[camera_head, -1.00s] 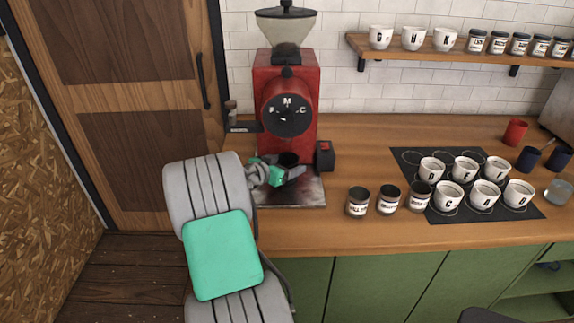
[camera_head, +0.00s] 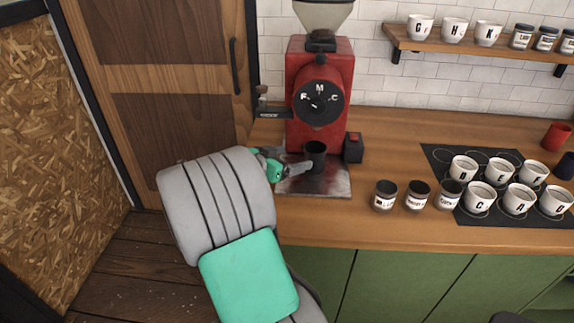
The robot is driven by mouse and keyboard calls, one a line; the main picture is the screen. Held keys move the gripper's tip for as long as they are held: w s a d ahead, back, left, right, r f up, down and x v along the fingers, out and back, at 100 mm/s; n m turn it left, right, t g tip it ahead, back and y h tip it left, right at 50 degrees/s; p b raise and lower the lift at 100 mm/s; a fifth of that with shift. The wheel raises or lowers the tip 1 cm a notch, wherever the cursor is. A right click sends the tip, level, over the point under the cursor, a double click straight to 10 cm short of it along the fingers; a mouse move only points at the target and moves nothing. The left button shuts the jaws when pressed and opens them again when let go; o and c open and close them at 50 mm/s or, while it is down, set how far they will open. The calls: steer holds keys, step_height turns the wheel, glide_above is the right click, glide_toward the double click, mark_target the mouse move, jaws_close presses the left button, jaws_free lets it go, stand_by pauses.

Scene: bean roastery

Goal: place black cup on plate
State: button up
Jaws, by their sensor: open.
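The black cup (camera_head: 315,154) stands upright on the metal plate (camera_head: 318,187) at the foot of the red grinder. My gripper (camera_head: 304,166) is open, just left of the cup and low over the plate. Part of my gripper and wrist is hidden behind my own arm. I cannot tell whether a finger still touches the cup.
The red grinder (camera_head: 319,90) stands right behind the cup, with a small dark box with a red switch (camera_head: 353,147) to the right. Several jars (camera_head: 384,196) stand further right, before a dark mat (camera_head: 437,157) with lettered white cups. A wooden door (camera_head: 160,100) is at the left.

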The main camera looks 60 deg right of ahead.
steer(key=w+a+n+t+y, duration=0.1)
steer(key=w+a, duration=0.1)
steer(key=w+a+f+n+t, duration=0.1)
steer(key=w+a, duration=0.1)
steer(key=w+a+f+n+t+y, duration=0.1)
steer(key=w+a, duration=0.1)
steer(key=a, duration=0.1)
steer(key=shift+a+y, duration=0.1)
steer(key=shift+y, duration=0.2)
steer(key=w+a+n+y, duration=0.1)
steer(key=a, duration=0.1)
steer(key=w+a+f+n+t, duration=0.1)
steer(key=a, duration=0.2)
steer(key=w+a+n+t+y, duration=0.1)
steer(key=a, duration=0.2)
steer(key=shift+w+f+y, duration=0.15)
steer(key=shift+y, duration=0.15)
steer(key=s+a+n+y, duration=0.2)
steer(key=a+n+y, duration=0.1)
steer(key=a, duration=0.7)
steer(key=s+a+f+n+y, duration=0.1)
steer(key=s+a+n+y, duration=0.1)
steer(key=a+n, duration=0.4)
steer(key=s+a+f+n+y, duration=0.1)
steer(key=a+n+y, duration=0.2)
steer(key=a, duration=1.2)
steer(key=shift+s+n+t+y, duration=0.3)
steer(key=shift+s+n, duration=0.1)
steer(key=shift+n, duration=0.8)
steer(key=shift+d, duration=0.1)
